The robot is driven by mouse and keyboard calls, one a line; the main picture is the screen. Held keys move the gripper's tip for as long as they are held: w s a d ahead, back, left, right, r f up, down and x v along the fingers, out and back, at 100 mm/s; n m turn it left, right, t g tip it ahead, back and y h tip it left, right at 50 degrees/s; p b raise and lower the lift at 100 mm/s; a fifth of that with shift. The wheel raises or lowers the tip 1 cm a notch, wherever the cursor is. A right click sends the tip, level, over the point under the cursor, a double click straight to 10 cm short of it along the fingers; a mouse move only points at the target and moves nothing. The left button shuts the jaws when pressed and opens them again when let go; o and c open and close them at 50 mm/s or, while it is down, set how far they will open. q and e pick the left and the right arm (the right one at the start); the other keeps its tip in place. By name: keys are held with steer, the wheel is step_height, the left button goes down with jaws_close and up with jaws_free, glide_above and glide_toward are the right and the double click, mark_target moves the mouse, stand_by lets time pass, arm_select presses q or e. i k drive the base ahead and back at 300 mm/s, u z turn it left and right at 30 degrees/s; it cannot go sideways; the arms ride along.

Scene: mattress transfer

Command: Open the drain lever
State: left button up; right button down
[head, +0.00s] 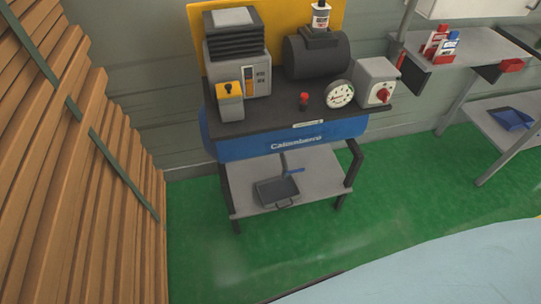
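A compressor stand with a blue tank (290,141) stands against the wall in the head view. A small blue lever (294,171), which looks like the drain lever, is under the tank on a short grey pipe (284,160). It points to the right, roughly level. A dark grey tray (277,190) sits just below it on the lower shelf (325,176). Neither gripper is in view.
A gauge (339,94), a grey box with a red knob (376,82) and a small red-topped knob (304,101) are on the top deck. Stacked wooden slats (75,160) fill the left. A pale blue surface (450,270) lies at lower right. Green floor (200,255) is clear in front.

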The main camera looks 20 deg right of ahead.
mark_target(294, 172)
steer(key=z, duration=0.3)
steer(key=i, duration=0.95)
steer(key=z, duration=0.6)
